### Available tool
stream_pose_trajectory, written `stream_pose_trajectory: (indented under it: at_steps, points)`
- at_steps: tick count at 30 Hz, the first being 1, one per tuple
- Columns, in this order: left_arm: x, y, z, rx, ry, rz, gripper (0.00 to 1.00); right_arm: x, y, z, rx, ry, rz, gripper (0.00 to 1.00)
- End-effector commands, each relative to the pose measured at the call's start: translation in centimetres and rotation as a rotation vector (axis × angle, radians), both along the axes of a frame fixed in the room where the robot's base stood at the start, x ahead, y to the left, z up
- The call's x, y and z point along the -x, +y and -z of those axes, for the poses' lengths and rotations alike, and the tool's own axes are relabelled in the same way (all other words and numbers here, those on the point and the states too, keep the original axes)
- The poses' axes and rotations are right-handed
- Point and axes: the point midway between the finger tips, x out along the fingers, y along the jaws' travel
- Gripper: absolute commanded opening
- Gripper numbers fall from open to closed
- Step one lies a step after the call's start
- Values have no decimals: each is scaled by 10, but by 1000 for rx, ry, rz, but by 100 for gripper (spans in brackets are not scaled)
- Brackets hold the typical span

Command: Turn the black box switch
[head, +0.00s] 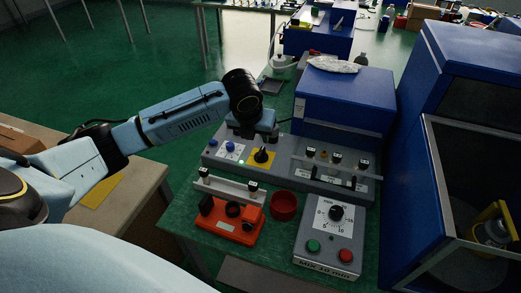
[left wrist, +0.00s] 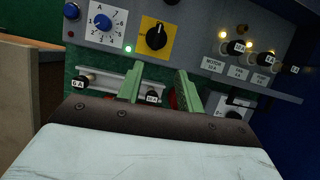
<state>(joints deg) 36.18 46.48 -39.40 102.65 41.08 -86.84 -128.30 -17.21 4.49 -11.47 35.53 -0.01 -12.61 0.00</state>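The black rotary switch (head: 262,155) sits on a yellow plate on the sloped grey control panel in the head view. It also shows in the left wrist view (left wrist: 156,37), with its grip bar slightly tilted. My left gripper (head: 260,135) hangs above and behind the switch in the head view. In the left wrist view its green fingers (left wrist: 158,88) are spread apart with nothing between them. They do not touch the switch. My right gripper is in neither view.
A blue knob with a dial (left wrist: 103,21) and a lit green lamp (left wrist: 128,49) are beside the switch. An orange box (head: 229,222), a red cup (head: 284,205) and a grey timer box (head: 326,232) stand in front. A blue cabinet (head: 345,98) stands behind.

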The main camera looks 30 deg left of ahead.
Motion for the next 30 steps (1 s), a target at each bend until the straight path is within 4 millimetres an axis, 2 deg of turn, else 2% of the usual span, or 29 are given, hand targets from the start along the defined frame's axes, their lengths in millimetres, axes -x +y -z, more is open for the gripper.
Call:
stream_pose_trajectory:
  at_steps: [2, 5, 8, 21, 30]
  points:
    - [-4, 7, -4, -22, 1, 29, 36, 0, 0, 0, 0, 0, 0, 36]
    - [-8, 10, 1, -29, 5, 43, 36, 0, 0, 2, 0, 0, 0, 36]
    - [-12, 10, 14, -28, 7, 43, 36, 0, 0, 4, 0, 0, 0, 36]
    - [-45, 17, 97, -27, 5, 41, 36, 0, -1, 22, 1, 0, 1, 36]
    - [-54, 21, 116, -30, 2, 42, 36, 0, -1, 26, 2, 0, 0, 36]
